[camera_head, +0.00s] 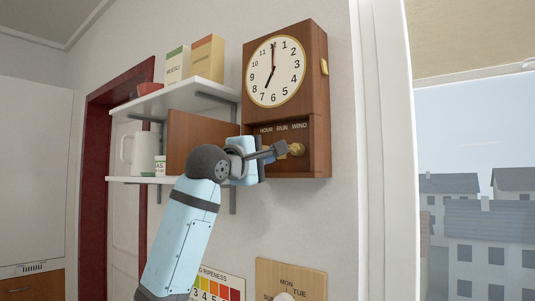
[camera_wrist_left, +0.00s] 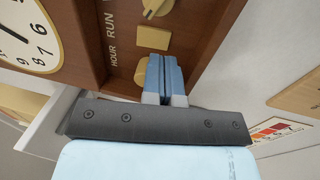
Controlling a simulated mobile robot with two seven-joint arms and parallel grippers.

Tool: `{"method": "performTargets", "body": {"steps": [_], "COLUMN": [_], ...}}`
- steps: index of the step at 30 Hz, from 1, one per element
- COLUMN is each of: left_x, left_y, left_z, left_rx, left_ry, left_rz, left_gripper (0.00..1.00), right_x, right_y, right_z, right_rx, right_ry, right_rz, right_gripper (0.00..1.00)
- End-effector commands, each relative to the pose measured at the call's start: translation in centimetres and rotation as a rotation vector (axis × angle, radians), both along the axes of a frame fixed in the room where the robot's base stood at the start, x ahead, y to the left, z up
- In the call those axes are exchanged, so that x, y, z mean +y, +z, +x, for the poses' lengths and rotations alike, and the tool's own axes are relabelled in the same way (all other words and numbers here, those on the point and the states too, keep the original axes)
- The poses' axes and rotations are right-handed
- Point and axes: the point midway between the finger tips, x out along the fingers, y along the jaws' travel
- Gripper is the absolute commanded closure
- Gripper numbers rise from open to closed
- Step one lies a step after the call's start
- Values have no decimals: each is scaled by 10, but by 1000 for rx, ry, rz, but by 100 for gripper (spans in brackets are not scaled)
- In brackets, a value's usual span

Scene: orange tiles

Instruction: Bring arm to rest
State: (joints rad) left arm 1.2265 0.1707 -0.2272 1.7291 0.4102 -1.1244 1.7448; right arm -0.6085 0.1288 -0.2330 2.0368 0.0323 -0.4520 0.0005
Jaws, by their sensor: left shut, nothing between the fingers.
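My left arm comes up from below, and its gripper (camera_head: 284,149) is at the lower part of the brown wall clock (camera_head: 318,95). In the left wrist view its blue fingers (camera_wrist_left: 165,76) are closed together with nothing between them. They are in front of the clock's control panel and partly hide a gold knob (camera_wrist_left: 142,74); I cannot tell whether they touch it. A gold knob (camera_head: 297,149) also shows beside the fingertips in the head view, under the words HOUR, RUN and WIND. My right gripper is not in view.
Left of the clock, an open brown panel (camera_head: 205,135) stands close behind my wrist. Two white shelves (camera_head: 160,103) hold boxes, a red bowl (camera_head: 148,89) and a white jug (camera_head: 145,150). A coloured ripeness chart (camera_head: 216,287) and a wooden day board (camera_head: 290,276) hang below. A window is at right.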

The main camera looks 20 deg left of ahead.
Motion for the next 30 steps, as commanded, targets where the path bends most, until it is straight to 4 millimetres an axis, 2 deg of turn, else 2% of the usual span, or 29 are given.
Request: {"method": "performTargets", "body": {"steps": [5, 12, 17, 23, 26, 29, 30], "left_x": [14, 30, 34, 35, 34, 32, 31], "left_y": [-7, -12, -13, -15, -33, -77, -101], "left_z": [-38, -79, -91, -92, -83, -64, -54], "left_rx": [-4, -3, -1, 2, 10, 29, 39], "left_ry": [-2, -1, -1, 0, 7, 22, 31], "left_rz": [-2, -1, 0, 2, 26, 90, 129], "left_gripper": [100, 100, 100, 100, 100, 100, 100], "right_x": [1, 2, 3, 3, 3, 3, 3], "right_y": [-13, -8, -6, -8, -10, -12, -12], "right_z": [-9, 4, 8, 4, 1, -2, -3], "right_rx": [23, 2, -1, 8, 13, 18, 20], "right_ry": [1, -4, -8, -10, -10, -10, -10], "right_rz": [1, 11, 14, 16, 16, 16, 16], "right_gripper": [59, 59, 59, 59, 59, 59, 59]}}
